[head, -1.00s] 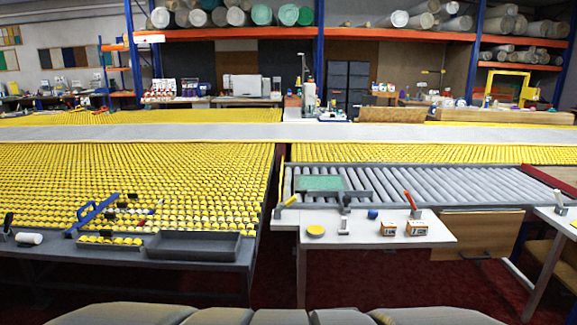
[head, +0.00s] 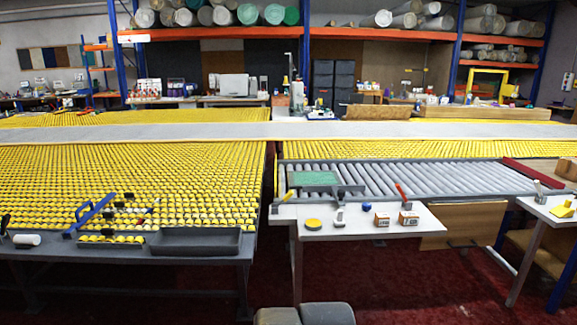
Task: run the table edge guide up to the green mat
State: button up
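The green mat (head: 314,178) lies flat at the left end of the grey roller table, right of the central gap. A low dark grey bar (head: 350,189), which looks like the table edge guide, stands along the table's front side, by the mat's front right corner. I cannot tell whether bar and mat touch. My gripper is not in view, so nothing shows of what it may hold.
A white bench (head: 350,226) stands before the rollers, with a yellow disc (head: 313,224), small boxes (head: 382,219) and a red-handled tool (head: 403,194). A dark tray (head: 196,241) sits on the left table.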

aim_at(339, 190)
jog(key=k+l+z, duration=0.1)
jog(key=l+z, duration=0.15)
jog(key=i+l+z, duration=0.15)
jog(key=i+z, duration=0.2)
jog(key=i, duration=0.5)
jog(key=i+j+z, duration=0.15)
jog(key=i+z, duration=0.25)
jog(key=i, duration=0.5)
